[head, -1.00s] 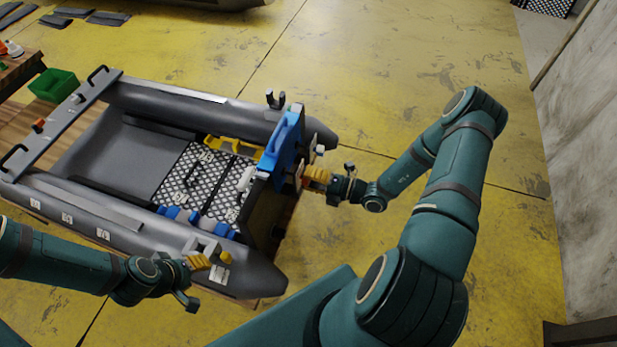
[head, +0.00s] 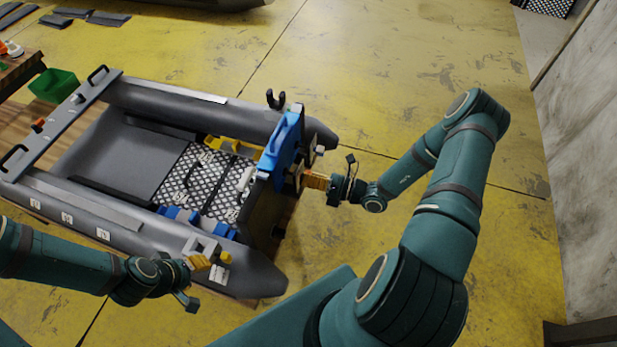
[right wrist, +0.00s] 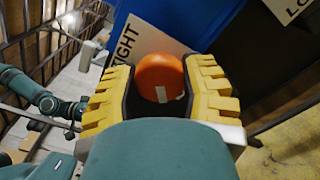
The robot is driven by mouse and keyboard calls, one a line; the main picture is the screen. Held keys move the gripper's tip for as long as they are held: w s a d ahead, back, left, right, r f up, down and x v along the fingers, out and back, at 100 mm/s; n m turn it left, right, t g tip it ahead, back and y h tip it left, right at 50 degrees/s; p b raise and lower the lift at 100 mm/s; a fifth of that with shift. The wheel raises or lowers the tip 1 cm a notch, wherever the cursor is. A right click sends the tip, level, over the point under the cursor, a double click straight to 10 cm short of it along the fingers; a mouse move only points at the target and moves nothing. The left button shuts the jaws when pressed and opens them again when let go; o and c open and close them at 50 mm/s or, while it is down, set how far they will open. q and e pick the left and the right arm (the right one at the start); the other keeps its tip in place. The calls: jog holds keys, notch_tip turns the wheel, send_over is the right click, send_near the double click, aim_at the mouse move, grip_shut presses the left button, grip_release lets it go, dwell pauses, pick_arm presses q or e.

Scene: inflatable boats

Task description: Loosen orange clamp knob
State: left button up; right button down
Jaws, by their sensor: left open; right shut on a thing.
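The orange clamp knob (right wrist: 160,78) shows in the right wrist view between the yellow fingers of my right gripper (right wrist: 162,95), with a pale mark on its face. My right gripper is shut on it, and in the head view the gripper (head: 314,181) reaches the transom from the right. A blue clamp body (head: 282,145) stands on the boat's transom (head: 264,212). A white label reading "TIGHT" (right wrist: 138,42) is beside the knob. My left gripper (head: 208,261) is open near the boat's near tube, by a grey bracket.
The grey inflatable boat (head: 125,220) has a patterned floor panel (head: 205,180) with blue and yellow items on it. A green bin (head: 53,85) is at the far left. Yellow floor (head: 400,70) is clear behind and right of the boat. A wall stands at right.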

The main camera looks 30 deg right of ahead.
jog(key=shift+a+r, duration=0.1)
jog(key=n, duration=0.7)
jog(key=shift+c, duration=2.3)
grip_release()
jog(key=shift+w, duration=0.1)
jog(key=v, duration=0.8)
